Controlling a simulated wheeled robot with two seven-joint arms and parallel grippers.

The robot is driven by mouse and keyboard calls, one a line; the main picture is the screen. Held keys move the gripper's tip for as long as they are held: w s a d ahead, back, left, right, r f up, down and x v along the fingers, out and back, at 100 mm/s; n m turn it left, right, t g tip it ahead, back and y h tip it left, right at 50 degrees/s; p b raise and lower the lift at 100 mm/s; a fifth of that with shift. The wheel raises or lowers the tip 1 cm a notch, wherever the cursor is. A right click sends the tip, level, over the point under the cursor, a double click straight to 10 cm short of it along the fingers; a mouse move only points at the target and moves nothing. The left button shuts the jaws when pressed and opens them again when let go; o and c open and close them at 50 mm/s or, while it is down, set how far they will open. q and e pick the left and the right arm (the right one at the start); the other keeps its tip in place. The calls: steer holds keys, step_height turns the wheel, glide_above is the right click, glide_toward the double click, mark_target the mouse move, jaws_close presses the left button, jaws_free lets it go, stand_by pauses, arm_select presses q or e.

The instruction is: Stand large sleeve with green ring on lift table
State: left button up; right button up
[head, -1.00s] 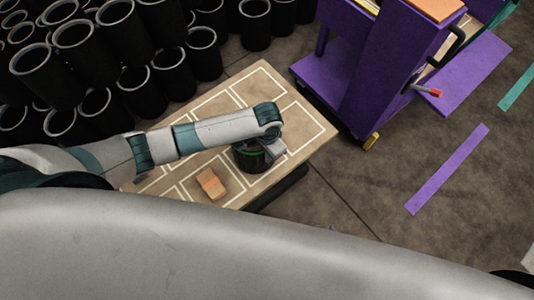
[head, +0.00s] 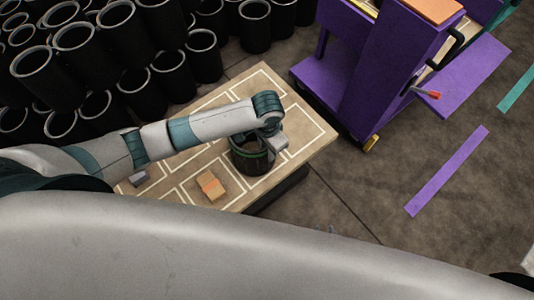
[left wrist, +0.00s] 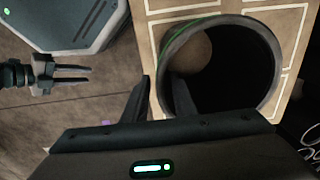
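The large black sleeve with the green ring (head: 250,161) stands upright on the lift table (head: 310,143), a light top marked with white outlines. In the left wrist view its open round rim (left wrist: 273,90) faces me, and a patch of light surface shows inside. My left gripper (left wrist: 160,82) is at the sleeve's rim, one finger outside the wall and one over the opening. Its fingers are apart, with a gap beside the wall. In the head view my left wrist partly covers the sleeve's far side. My right gripper (left wrist: 90,73) hangs empty over the floor, fingers apart.
An orange block (head: 211,186) and a small grey block (head: 139,178) lie on the table. Many black sleeves (head: 170,75) are stacked behind and to the left. A purple cart (head: 390,70) stands close to the right. The floor at the lower right is open.

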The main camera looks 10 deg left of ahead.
arm_select(q)
steer(key=shift+r, duration=3.2)
arm_select(e)
steer(key=shift+a, duration=0.25)
steer(key=shift+s+d, duration=0.1)
steer(key=shift+s, duration=0.25)
steer(key=shift+w+d, duration=0.1)
steer(key=shift+w+r, duration=0.15)
steer(key=shift+w, duration=0.45)
